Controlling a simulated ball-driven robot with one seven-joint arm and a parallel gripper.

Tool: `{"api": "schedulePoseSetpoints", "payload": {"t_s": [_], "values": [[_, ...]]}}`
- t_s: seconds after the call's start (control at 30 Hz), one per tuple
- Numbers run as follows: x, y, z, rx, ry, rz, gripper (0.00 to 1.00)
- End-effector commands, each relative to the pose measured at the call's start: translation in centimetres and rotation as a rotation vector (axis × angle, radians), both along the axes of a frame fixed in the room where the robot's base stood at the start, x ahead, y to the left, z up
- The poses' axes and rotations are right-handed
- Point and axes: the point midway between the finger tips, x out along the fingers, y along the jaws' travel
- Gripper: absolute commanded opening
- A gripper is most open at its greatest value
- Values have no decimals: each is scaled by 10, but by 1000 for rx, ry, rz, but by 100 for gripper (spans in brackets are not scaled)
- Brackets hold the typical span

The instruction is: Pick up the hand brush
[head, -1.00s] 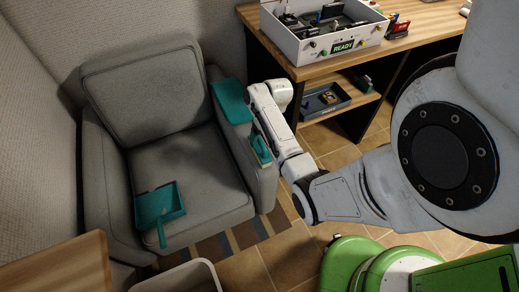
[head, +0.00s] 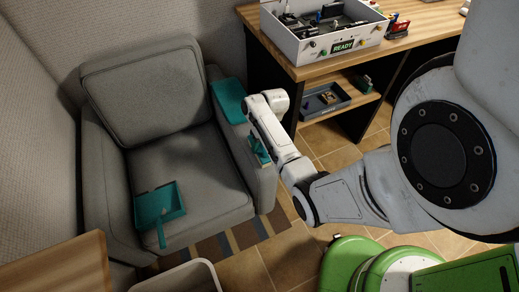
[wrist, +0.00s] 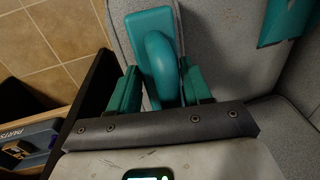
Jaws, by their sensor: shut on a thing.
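The hand brush (wrist: 148,30) is teal with a rounded, raised handle, on the grey chair's right armrest. In the wrist view it lies between the two dark green fingers of my gripper (wrist: 160,88), which is shut on it. The gripper body hides its near end. In the head view the brush (head: 257,155) shows as a small teal patch beside my white wrist, with a pale edge low down. My gripper's fingers (head: 261,146) are partly hidden there. I cannot tell whether the brush is clear of the armrest.
A teal dustpan (head: 160,207) lies on the chair seat. A flat teal thing (head: 227,92) is on the armrest farther back. A wooden desk (head: 300,70) with a white box (head: 290,45) and a shelf tray (head: 327,108) stands right of the chair. A wooden surface (head: 60,265) is at lower left.

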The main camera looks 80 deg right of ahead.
Motion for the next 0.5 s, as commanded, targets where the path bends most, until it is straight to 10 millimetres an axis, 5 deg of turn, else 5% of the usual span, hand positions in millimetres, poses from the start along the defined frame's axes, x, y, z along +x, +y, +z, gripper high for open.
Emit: {"api": "schedulePoseSetpoints", "payload": {"t_s": [0.37,0.5], "values": [[0,0,0,0,0,0,1],[0,0,1,1,-1,0,0]]}}
